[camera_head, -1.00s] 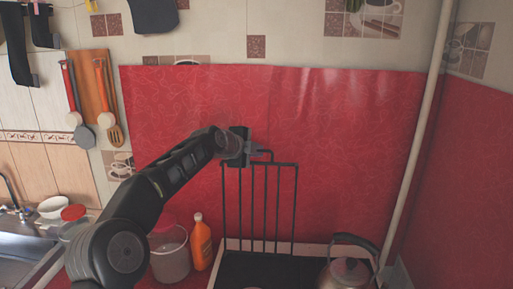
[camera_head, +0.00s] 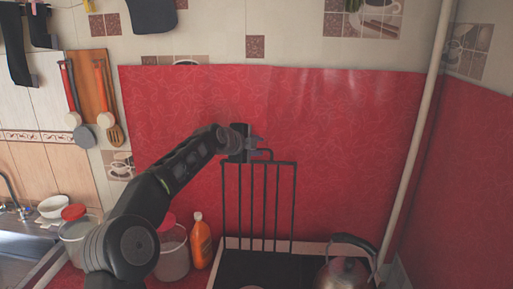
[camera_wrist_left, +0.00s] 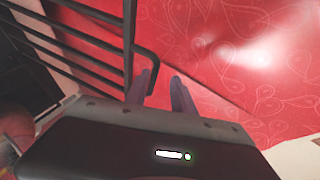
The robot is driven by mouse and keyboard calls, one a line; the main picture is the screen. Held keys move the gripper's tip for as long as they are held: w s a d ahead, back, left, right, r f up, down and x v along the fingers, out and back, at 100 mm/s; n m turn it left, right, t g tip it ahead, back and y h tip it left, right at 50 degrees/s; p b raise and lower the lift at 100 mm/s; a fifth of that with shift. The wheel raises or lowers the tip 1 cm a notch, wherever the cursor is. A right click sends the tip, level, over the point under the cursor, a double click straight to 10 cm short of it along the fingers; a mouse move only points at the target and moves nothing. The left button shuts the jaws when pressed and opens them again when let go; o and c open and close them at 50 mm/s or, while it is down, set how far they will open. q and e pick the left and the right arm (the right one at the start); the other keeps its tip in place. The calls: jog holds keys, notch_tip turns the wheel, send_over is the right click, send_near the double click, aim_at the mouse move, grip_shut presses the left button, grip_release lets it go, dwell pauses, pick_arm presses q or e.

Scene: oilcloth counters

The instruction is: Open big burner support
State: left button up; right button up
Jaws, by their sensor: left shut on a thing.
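The big burner support (camera_head: 265,205) is a dark grate of thin bars. It stands upright at the back of the stove (camera_head: 250,270), in front of the red wall covering. My left gripper (camera_head: 259,146) is at its top edge, by the small raised bar there, and is shut on it. In the left wrist view the grate (camera_wrist_left: 90,40) runs across the upper left, and its bent bar end meets the fingertips (camera_wrist_left: 163,83). The exact contact is partly hidden. My right gripper is not in view.
A kettle (camera_head: 345,274) stands at the stove's right. An orange bottle (camera_head: 200,243) and a jar (camera_head: 172,255) stand to its left. The sink (camera_head: 25,245) is at the far left. A pale pipe (camera_head: 418,130) runs up the wall on the right.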

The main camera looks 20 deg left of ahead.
pick_arm(q)
jog(key=shift+r, duration=0.3)
jog(key=b+v, duration=0.4)
jog(key=v, duration=0.3)
jog(key=shift+s, duration=0.35)
jog(key=shift+a+f, duration=0.1)
